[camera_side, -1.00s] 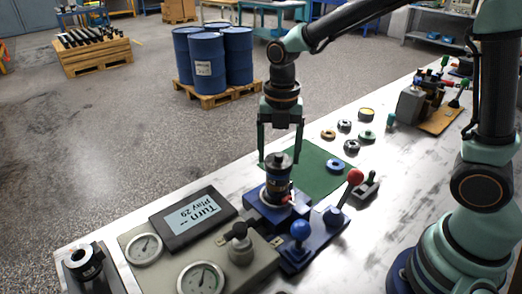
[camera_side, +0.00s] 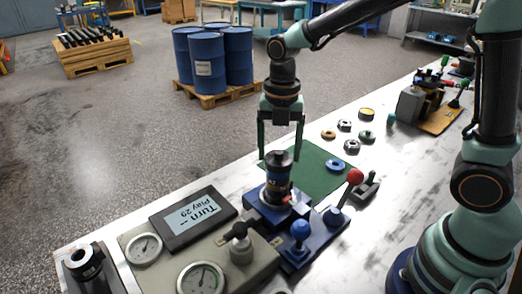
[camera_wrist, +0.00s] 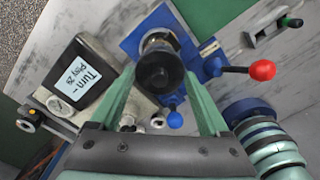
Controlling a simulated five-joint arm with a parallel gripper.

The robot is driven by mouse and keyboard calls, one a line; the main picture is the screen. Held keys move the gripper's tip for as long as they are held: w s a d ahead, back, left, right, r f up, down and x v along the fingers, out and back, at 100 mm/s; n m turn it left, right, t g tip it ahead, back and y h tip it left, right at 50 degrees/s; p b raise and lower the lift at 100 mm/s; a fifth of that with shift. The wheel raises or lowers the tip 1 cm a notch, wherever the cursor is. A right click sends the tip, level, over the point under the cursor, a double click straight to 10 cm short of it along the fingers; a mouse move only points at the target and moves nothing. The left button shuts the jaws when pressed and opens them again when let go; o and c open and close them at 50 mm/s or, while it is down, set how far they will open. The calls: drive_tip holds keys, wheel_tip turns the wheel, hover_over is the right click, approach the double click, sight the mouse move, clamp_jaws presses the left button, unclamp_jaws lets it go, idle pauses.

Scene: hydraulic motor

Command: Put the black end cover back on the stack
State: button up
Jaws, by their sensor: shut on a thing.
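The black end cover (camera_side: 279,159) is at the top of the upright stack (camera_side: 276,186), which has a blue body and stands in the blue fixture (camera_side: 262,208). My gripper (camera_side: 281,157) points down, one finger on each side of the cover, and is shut on it. In the wrist view the round black cover (camera_wrist: 160,72) lies between the fingertips of my gripper (camera_wrist: 160,80). It hides most of the stack below. I cannot tell whether a small gap is left between cover and stack.
A red-knobbed lever (camera_side: 355,177) and a blue knob (camera_side: 300,230) stand close to the fixture. A display (camera_side: 194,218) and gauges are at the left. Several loose rings, one a blue ring (camera_side: 335,165), lie behind on and beside the green mat (camera_side: 315,182).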

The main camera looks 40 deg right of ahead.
sight(279, 152)
drive_tip(key=shift+f, duration=0.45)
idle(0.4)
drive_tip(key=o, duration=1.6)
drive_tip(key=shift+r, duration=2.4)
